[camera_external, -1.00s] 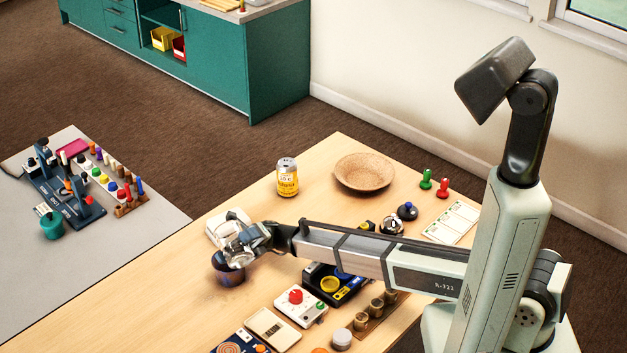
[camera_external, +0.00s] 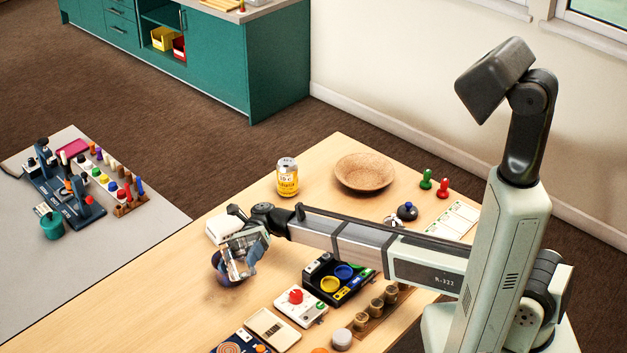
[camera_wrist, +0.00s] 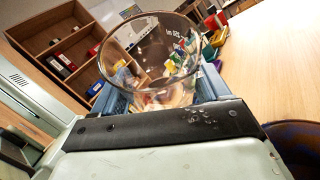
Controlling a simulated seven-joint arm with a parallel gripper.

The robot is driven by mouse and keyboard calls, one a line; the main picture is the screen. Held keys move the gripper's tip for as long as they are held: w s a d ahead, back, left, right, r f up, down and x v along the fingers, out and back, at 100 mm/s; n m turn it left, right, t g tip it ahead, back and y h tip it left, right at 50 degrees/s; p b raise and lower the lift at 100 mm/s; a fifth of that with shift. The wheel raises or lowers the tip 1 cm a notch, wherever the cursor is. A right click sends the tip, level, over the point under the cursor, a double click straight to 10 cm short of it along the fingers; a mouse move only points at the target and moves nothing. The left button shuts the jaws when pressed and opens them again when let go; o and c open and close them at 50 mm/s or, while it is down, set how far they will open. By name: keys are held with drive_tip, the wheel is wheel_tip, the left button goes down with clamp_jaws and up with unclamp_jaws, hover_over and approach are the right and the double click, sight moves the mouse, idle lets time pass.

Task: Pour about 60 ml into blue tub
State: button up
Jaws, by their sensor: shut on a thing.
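My gripper (camera_external: 243,255) is shut on a clear glass beaker (camera_wrist: 150,50), whose printed markings show in the wrist view. The beaker also shows in the external view (camera_external: 238,268), tilted, over the dark blue tub (camera_external: 218,268). The tub stands on the wooden table, partly hidden by the beaker and gripper. What looks like the tub's dark rim (camera_wrist: 297,140) shows at the lower right of the wrist view. Clear drops lie on the dark bar of my gripper. The liquid level in the beaker and in the tub cannot be made out.
A white flat device (camera_external: 224,226) stands just behind the gripper. A black unit (camera_external: 335,285) with blue and yellow rounds and a white box with a red knob (camera_external: 300,304) stand to the right. The table's left front is clear.

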sight(244, 275)
drive_tip(key=shift+f+n+t, duration=0.15)
drive_tip(key=shift+n+t, duration=0.15)
drive_tip(key=s+f+n+t, duration=0.1)
drive_tip(key=d+f, duration=0.1)
drive_tip(key=f, duration=0.1)
drive_tip(key=shift+s+n+t+h, duration=0.3)
drive_tip(key=shift+s+n+t, duration=0.1)
drive_tip(key=shift+s+d+f+n+t, duration=0.2)
drive_tip(key=shift+s+f+n+t, duration=0.25)
drive_tip(key=shift+f+t, duration=0.2)
drive_tip(key=shift+s+d+f+n+t, duration=0.15)
drive_tip(key=shift+s+f+n+t, duration=0.2)
drive_tip(key=shift+f+t, duration=0.25)
drive_tip(key=shift+s+d+f+n+t, duration=0.2)
drive_tip(key=shift+s+f+n+t, duration=0.15)
drive_tip(key=shift+f+n+t, duration=0.25)
